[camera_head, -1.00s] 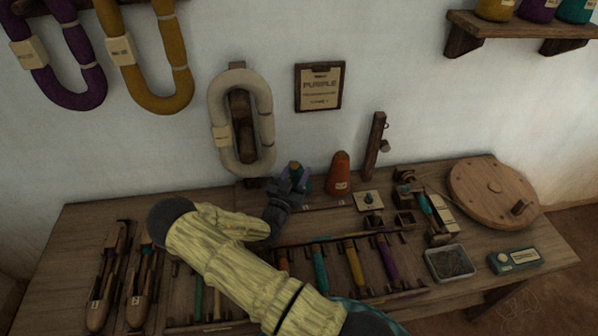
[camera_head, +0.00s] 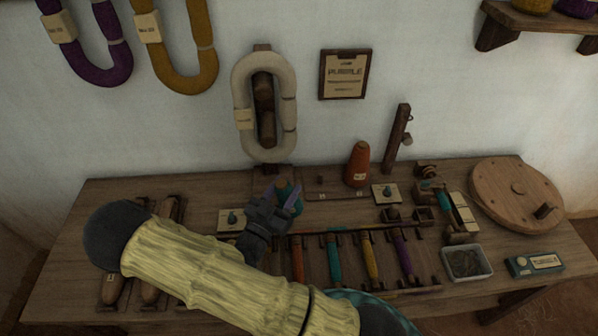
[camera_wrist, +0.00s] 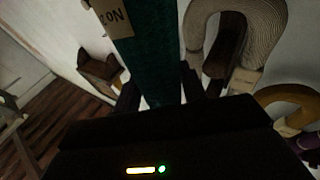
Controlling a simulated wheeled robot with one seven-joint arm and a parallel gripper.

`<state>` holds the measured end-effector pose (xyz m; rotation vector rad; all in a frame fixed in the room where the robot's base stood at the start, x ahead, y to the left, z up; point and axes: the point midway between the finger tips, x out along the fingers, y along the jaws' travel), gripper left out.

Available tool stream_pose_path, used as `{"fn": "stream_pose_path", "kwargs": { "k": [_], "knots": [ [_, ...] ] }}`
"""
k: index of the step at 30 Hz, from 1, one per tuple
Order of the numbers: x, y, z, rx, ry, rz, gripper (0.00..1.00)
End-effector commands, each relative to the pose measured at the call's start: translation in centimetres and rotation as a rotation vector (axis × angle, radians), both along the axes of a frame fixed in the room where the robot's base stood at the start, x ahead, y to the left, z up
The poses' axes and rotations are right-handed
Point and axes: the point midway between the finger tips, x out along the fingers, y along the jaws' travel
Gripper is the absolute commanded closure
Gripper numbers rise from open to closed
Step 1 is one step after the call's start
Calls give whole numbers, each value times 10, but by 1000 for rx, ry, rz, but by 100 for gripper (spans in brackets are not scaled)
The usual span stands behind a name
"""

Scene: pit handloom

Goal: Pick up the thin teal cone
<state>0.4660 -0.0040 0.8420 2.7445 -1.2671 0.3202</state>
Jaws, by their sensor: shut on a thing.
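The teal cone (camera_head: 288,188) is between the fingers of my gripper (camera_head: 282,203), above the rear middle of the wooden table. My gripper is shut on it, and the fingers and hand hide part of it in the head view. In the wrist view the teal cone (camera_wrist: 152,62) rises large between the dark fingers, with a tan paper label on its left side. Its lower end is hidden by the gripper body.
An orange cone (camera_head: 357,166) stands to the right, past a short bare peg (camera_head: 320,181). A rack of coloured bobbins (camera_head: 334,260) lies in front. A cream skein (camera_head: 240,118) hangs behind. A wooden wheel (camera_head: 512,193) and a metal tray (camera_head: 466,263) are at the right.

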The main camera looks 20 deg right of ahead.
Motion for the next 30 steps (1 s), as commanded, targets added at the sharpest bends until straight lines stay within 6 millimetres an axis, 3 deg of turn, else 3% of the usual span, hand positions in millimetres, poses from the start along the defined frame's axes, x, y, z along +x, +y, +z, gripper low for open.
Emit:
{"fn": "stream_pose_path", "kwargs": {
  "k": [1, 12, 30],
  "knots": [
    [-3, 3, 8, 36, 18, -4, 93],
    [-24, 29, 20, 194, 158, -4, 93],
    [-28, 33, 21, 219, 181, -4, 93]
  ]
}}
